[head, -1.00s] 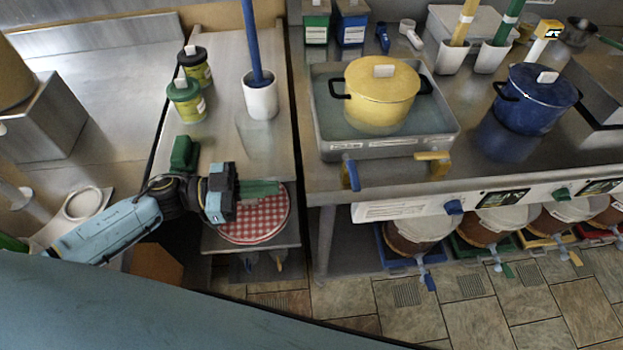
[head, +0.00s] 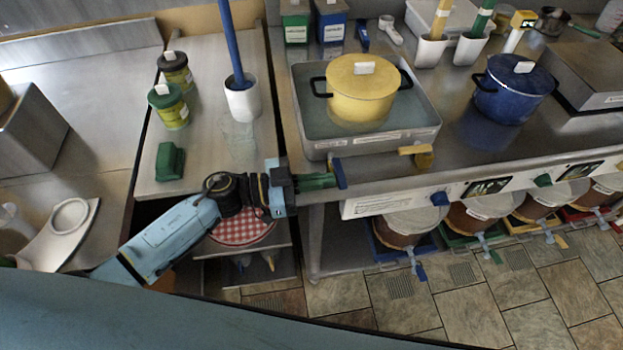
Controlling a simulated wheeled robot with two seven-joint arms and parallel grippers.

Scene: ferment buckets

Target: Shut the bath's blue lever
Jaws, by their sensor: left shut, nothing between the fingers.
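The bath (head: 430,141) is a metal basin of water on the counter, with a yellow pot (head: 362,92) in it. Its blue lever (head: 340,174) is on the front left and points down toward the front edge. A yellow lever (head: 416,154) sits on the front right and lies sideways. My left gripper (head: 328,181) is shut and empty. Its green fingers point right, with the tips right beside the blue lever's left side; I cannot tell whether they touch. My right gripper is not in view.
A blue pot (head: 511,90) stands right of the bath. Lidded buckets (head: 405,226) with taps sit below the counter.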

